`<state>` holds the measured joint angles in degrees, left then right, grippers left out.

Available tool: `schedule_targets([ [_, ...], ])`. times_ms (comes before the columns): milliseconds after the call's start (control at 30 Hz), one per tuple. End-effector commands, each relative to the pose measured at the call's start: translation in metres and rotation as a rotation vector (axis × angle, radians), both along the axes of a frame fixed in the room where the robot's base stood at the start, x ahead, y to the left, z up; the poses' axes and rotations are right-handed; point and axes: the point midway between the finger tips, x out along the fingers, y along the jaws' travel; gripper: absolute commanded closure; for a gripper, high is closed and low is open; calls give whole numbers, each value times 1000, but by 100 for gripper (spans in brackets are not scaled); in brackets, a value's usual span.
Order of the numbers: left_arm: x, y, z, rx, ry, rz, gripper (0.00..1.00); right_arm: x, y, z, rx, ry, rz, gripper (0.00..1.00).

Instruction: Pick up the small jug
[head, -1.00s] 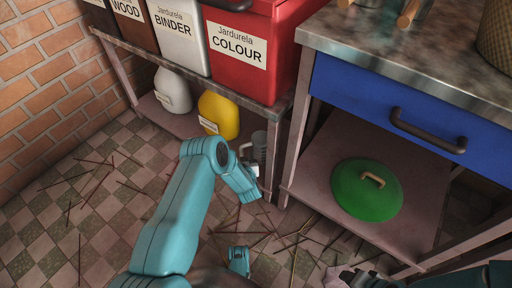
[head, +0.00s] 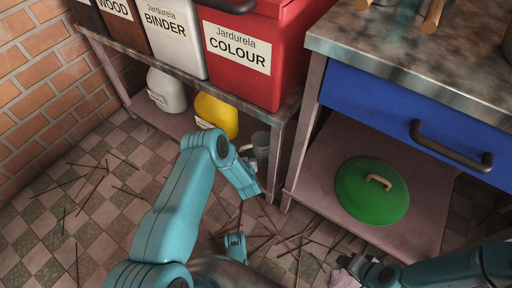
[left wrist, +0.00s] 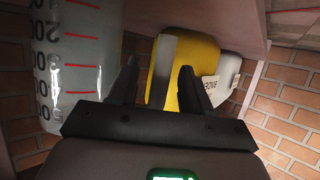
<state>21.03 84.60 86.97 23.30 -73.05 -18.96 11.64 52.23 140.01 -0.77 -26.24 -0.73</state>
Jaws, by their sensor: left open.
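The small jug (head: 261,146) is grey and stands on the low shelf under the bins, by the right leg of that shelf. In the left wrist view it shows as a clear measuring jug (left wrist: 72,60) with red marks, close on the left. A pale upright bar, which looks like its handle (left wrist: 161,72), shows between my left fingers. My left gripper (left wrist: 158,80) is open, with nothing clamped. In the head view, my left gripper (head: 254,178) is at the jug's lower front, partly hidden by its own wrist.
A yellow jug (head: 216,115) and a white jug (head: 167,91) stand farther left on the shelf. Labelled bins (head: 237,50) stand above. A green lid (head: 371,192) lies on the shelf under the blue drawer (head: 410,116). Thin sticks litter the tiled floor.

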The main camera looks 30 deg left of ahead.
Motion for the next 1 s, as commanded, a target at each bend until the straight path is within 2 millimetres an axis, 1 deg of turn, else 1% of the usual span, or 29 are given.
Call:
schedule_targets([
  [200,-3,-3,0,1,1,0,51,0,0,0,0,0,0,57],
  [233,-3,-3,0,1,1,0,58,0,0,0,0,0,-1,57],
  [267,-4,-3,0,1,1,0,68,0,0,0,0,0,-1,57],
  [300,-4,-3,0,0,0,0,81,0,0,0,0,0,-1,57],
  [367,-4,-3,0,0,0,0,100,0,0,0,0,0,-1,57],
  [767,-1,-1,2,1,-2,0,100,0,0,1,0,1,-1,57],
  [1000,5,5,13,1,-3,-1,100,-2,0,5,2,8,1,57],
])
